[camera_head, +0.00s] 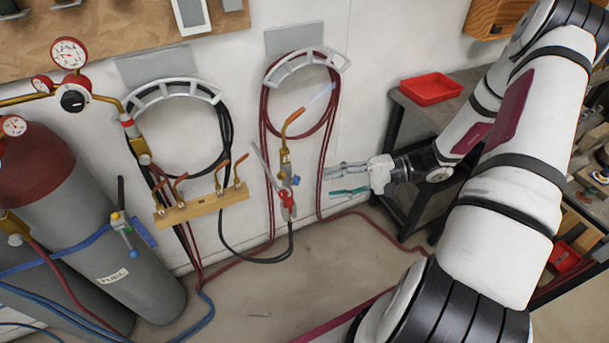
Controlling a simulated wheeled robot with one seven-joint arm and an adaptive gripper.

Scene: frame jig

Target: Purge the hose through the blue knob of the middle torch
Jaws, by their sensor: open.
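A brass torch (285,165) hangs upright on the wall near the picture's middle, its orange tip pointing up. A small blue knob (296,180) is on its right side, and a red knob (286,198) is just below. Dark red and black hoses run down from it. My gripper (332,180) is right of the torch, its fingers pointing left toward the blue knob. The fingers are apart with nothing between them. In the picture a small gap shows between the fingertips and the knob; I cannot tell the depth between them.
Dark red hose (320,140) hangs from a white holder (305,62) behind the gripper. A wooden rack (200,206) with copper tips stands left of the torch. Gas cylinders (110,240) are at far left. A dark bench with a red tray (431,89) is at right.

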